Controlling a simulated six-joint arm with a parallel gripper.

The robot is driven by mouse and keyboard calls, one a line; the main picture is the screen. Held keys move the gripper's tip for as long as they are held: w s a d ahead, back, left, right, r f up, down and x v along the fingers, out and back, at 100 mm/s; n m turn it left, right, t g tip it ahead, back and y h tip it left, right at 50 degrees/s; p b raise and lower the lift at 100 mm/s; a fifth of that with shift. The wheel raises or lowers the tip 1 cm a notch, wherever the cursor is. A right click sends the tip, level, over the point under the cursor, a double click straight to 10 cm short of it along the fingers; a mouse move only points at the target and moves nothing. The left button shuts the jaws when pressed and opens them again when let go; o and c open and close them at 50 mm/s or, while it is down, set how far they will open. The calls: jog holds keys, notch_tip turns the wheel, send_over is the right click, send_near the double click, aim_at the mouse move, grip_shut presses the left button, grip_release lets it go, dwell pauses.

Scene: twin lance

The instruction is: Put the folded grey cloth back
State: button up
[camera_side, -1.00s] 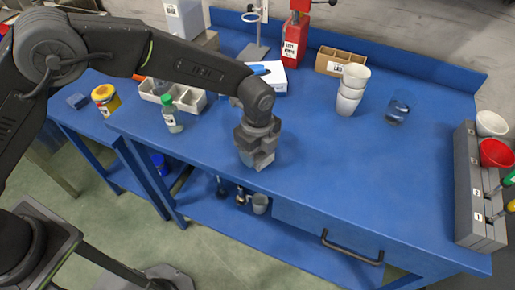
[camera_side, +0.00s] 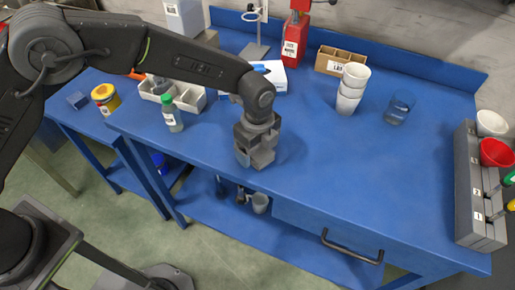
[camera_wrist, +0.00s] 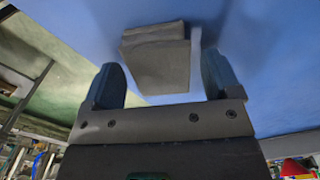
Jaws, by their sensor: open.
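The folded grey cloth (camera_wrist: 158,62) shows in the wrist view as a small layered block on the blue surface. My gripper (camera_wrist: 160,72) is open, with one dark finger to the left of the cloth and the other to the right. A gap shows between the cloth and the right finger. In the side view my gripper (camera_side: 255,158) points down just above the front part of the blue bench. There the cloth is hard to tell from the grey gripper parts.
The blue bench (camera_side: 320,160) is clear to the right of my gripper. A green-capped bottle (camera_side: 172,115) and a white tray (camera_side: 190,98) stand to the left. Stacked white cups (camera_side: 350,90) and a glass (camera_side: 398,107) stand behind. A grey rack (camera_side: 470,190) stands at the right end.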

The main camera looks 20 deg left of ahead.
notch_tip(320, 180, up, 11)
jog(key=shift+r, duration=0.2)
jog(key=s+a+r+n+t, duration=0.1)
jog(key=s+a+r+n, duration=0.35)
jog(key=a+r, duration=0.3)
jog(key=s+a+r+n+t, duration=0.2)
jog(key=s+a+r+n, duration=0.1)
jog(key=a+r+n, duration=0.4)
jog(key=s+a+f+n+t, duration=0.2)
jog(key=s+a+n, duration=0.9)
jog(key=s, duration=0.4)
jog(key=shift+s+a+f+t, duration=0.15)
jog(key=shift+s+a+t, duration=0.15)
jog(key=shift+a, duration=0.05)
